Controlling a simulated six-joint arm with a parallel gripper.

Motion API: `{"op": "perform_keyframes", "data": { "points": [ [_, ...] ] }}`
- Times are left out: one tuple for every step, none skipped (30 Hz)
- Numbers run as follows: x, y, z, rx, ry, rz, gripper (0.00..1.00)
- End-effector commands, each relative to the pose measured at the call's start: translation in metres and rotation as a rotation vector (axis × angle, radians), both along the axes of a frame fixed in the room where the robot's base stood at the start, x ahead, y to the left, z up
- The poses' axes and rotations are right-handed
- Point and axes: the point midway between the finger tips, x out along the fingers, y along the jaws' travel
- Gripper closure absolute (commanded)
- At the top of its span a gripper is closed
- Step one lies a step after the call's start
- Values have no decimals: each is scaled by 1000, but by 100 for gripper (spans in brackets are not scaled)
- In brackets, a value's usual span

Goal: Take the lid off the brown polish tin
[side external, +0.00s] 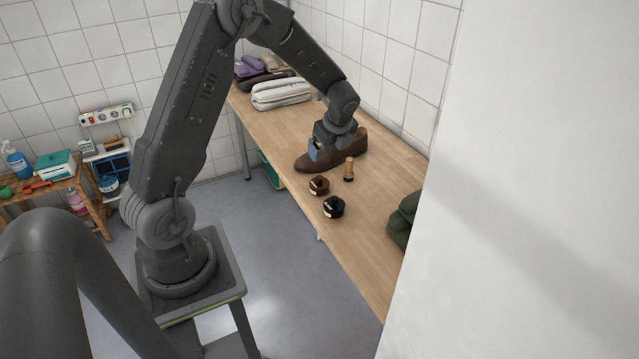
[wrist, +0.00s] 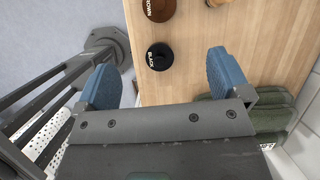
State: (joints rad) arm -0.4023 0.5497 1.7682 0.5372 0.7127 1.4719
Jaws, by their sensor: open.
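The brown polish tin (side external: 319,185) is a small round tin on the wooden bench, near its front edge. In the wrist view it shows at the top edge, partly cut off, with a brown top (wrist: 159,8) and the word BROWN; I cannot tell the lid apart from the body. A black tin (side external: 333,207) stands beside it; in the wrist view the black tin (wrist: 159,56) shows between my fingers. My gripper (side external: 322,152) is open and empty, with blue fingers (wrist: 161,66). In the side view it is in front of a brown shoe, above the bench.
The brown shoe (side external: 345,152) lies behind the brown tin. A small wooden-handled brush (side external: 349,169) stands to the tin's right. Green folded items (side external: 403,220) lie further right. Pale folded cloths (side external: 281,94) lie at the bench's far end.

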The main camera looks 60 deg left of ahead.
Motion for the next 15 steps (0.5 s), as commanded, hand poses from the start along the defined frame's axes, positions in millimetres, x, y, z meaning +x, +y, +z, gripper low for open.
{"op": "perform_keyframes", "data": {
  "points": [
    [1, 8, -12, 3, 30, -33, 5],
    [1, 11, -16, 5, 43, -51, 5],
    [2, 14, -21, 7, 54, -68, 5],
    [2, 16, -24, 8, 62, -79, 5],
    [2, 17, -27, 9, 67, -86, 5],
    [2, 19, -30, 9, 72, -93, 5],
    [2, 21, -34, 10, 73, -96, 5],
    [2, 22, -37, 10, 75, -97, 5],
    [2, 24, -43, 8, 75, -96, 5],
    [1, 26, -48, 8, 75, -95, 5],
    [1, 28, -54, 7, 75, -95, 5],
    [1, 32, -61, 7, 75, -96, 5],
    [1, 34, -67, 7, 76, -94, 5],
    [1, 36, -73, 7, 74, -94, 5],
    [1, 39, -80, 7, 74, -94, 5]
  ]
}}
